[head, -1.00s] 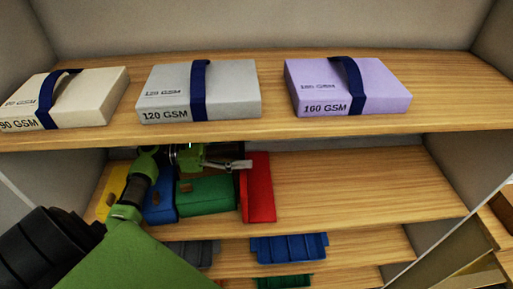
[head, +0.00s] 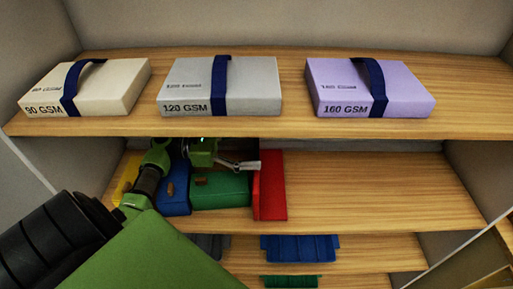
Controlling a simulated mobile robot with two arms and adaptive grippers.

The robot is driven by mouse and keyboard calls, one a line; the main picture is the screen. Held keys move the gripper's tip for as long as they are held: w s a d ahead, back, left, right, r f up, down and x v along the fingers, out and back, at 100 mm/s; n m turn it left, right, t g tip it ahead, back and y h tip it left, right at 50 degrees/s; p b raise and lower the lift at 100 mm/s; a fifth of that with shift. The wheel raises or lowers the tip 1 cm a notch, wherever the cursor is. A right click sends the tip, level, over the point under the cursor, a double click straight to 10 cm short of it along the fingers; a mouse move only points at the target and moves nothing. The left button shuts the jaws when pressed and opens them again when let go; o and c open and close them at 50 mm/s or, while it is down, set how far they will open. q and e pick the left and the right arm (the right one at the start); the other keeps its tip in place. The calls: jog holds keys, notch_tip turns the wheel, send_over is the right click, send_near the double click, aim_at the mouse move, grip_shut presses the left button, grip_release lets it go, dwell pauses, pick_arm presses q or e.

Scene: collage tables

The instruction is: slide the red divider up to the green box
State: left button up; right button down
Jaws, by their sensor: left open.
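The red divider (head: 272,194) stands on the middle shelf, close against the right side of the green box (head: 221,192). Any gap between them is too small to tell. My left arm reaches in from the left, in front of the yellow and blue boxes. My left gripper (head: 244,166) is open, above the green box, with its fingertips near the upper left edge of the divider. I cannot tell whether a finger touches the divider. My right gripper is not in view.
The blue box (head: 175,199) and yellow box (head: 124,187) stand left of the green box. The middle shelf (head: 370,190) is free right of the divider. The upper shelf, with three strapped paper packs, overhangs it. Blue and green bins sit below.

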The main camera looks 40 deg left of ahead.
pick_arm(q)
jog(key=v, duration=1.1)
